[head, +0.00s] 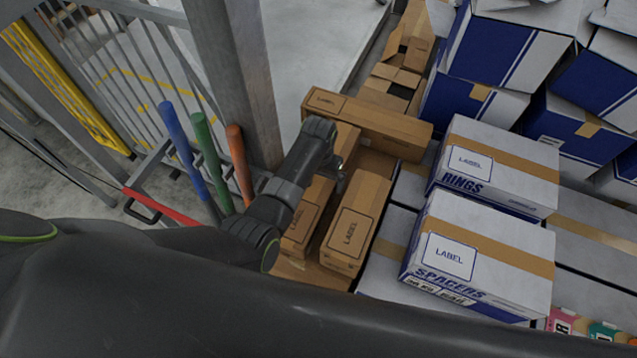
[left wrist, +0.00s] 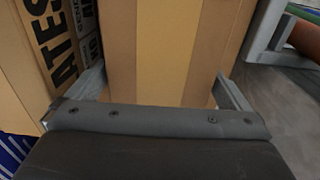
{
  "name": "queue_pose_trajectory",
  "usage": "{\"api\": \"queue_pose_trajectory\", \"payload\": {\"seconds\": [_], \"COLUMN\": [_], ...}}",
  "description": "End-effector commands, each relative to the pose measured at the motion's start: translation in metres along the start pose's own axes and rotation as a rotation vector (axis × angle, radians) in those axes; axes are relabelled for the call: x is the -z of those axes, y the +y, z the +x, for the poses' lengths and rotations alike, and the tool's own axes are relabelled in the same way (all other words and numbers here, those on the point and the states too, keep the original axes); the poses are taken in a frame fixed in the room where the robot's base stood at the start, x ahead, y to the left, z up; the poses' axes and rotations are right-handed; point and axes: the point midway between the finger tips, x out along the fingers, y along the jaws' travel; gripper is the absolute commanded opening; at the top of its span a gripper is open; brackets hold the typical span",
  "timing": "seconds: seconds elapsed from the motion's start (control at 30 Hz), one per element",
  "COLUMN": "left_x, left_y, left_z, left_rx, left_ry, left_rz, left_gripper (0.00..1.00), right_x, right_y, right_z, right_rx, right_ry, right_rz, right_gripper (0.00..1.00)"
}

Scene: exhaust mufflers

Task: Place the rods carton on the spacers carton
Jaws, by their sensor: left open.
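The spacers carton (head: 478,252) is white and blue with a tan tape band, at the lower right in the head view. I cannot read "rods" on any carton, so I cannot tell which one it is. My left gripper (head: 338,172) is over the group of brown cartons, left of the spacers carton. In the left wrist view its open fingers (left wrist: 160,90) stand on either side of a brown carton (left wrist: 125,50) with a lighter tape stripe. I cannot tell whether they touch it. My right gripper is not in view.
The white and blue rings carton (head: 495,165) stands just behind the spacers carton. A long brown carton (head: 370,120) lies behind the gripper, and another labelled brown carton (head: 350,235) is in front. A grey post (head: 237,70) and coloured handles (head: 207,150) stand to the left.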

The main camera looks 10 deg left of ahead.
Motion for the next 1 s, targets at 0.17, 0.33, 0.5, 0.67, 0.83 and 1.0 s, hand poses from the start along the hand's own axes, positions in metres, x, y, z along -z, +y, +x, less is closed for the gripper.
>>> {"api": "queue_pose_trajectory", "payload": {"seconds": [0.17,0.33,0.5,0.67,0.83,1.0], "left_x": [-0.001,0.0,0.0,0.0,0.0,0.001], "left_y": [-0.001,-0.001,-0.001,-0.001,-0.001,-0.001], "left_z": [0.016,0.019,0.018,0.018,0.018,0.016], "left_rx": [0.001,0.001,0.0,0.0,0.001,0.001], "left_ry": [-0.001,0.0,0.0,0.0,0.0,0.004], "left_rz": [-0.001,-0.002,-0.001,-0.001,-0.001,-0.001], "left_gripper": [1.0,1.0,0.93,0.72,0.5,0.29], "right_x": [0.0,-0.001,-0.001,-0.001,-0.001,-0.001], "right_y": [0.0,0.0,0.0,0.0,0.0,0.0], "right_z": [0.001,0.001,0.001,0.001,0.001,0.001], "right_rx": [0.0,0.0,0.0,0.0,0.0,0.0], "right_ry": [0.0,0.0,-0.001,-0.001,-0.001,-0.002], "right_rz": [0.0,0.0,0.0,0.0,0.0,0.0], "right_gripper": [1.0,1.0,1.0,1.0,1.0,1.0]}}
